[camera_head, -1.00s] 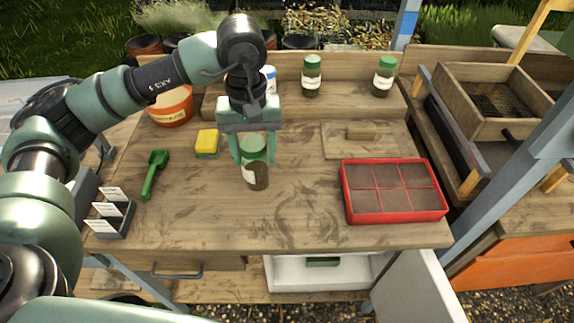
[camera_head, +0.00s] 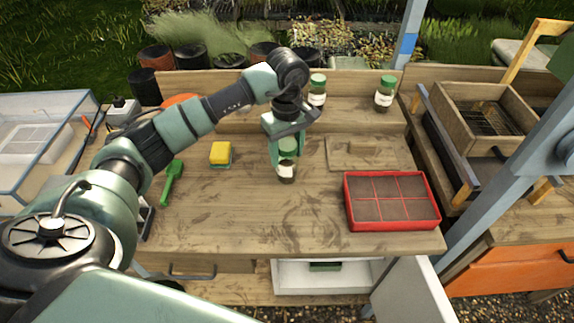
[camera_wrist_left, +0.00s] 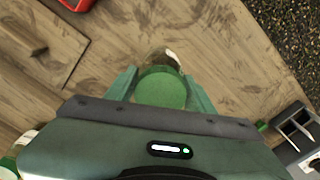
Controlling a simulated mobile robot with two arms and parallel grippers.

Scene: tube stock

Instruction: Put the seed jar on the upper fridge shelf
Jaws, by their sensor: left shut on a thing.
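The seed jar (camera_head: 287,173) is a clear jar with dark contents, a white label and a green lid. My left gripper (camera_head: 286,150) is shut on it near the lid, over the middle of the bench. In the left wrist view the green lid (camera_wrist_left: 161,88) sits between the two fingers. I cannot tell whether the jar's base touches the bench. The white fridge (camera_head: 330,278) is under the bench's front edge, its door (camera_head: 412,285) swung open at the right. A green-topped item (camera_head: 325,266) is inside; the shelves are mostly hidden. My right gripper is not in view.
A red seed tray (camera_head: 392,228) is at the bench's right, with a wooden board (camera_head: 390,155) behind it. Two similar jars (camera_head: 317,92) (camera_head: 384,95) stand on the back ledge. The front middle is clear.

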